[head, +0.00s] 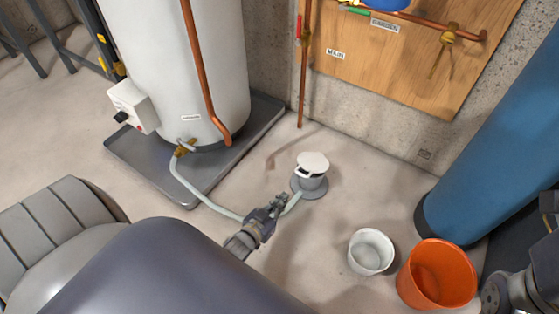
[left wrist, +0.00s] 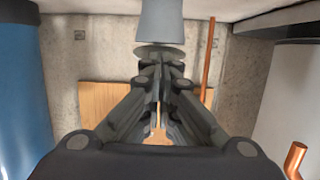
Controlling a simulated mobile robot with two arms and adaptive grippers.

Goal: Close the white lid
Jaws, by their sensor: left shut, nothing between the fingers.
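The white lid (head: 313,162) sits at the top of a short pale standpipe (head: 311,182) on the floor in the head view. A dark gap shows under its left front edge; whether it lies fully flat I cannot tell. My left gripper (head: 280,202) is shut and empty, low and just left in front of the standpipe, apart from the lid.
A pale hose (head: 208,203) runs from the white water heater (head: 180,70) to the standpipe, passing behind my left gripper. A white bucket (head: 370,252), an orange bucket (head: 437,275) and a blue tank (head: 495,150) stand to the right. Floor behind the standpipe is clear.

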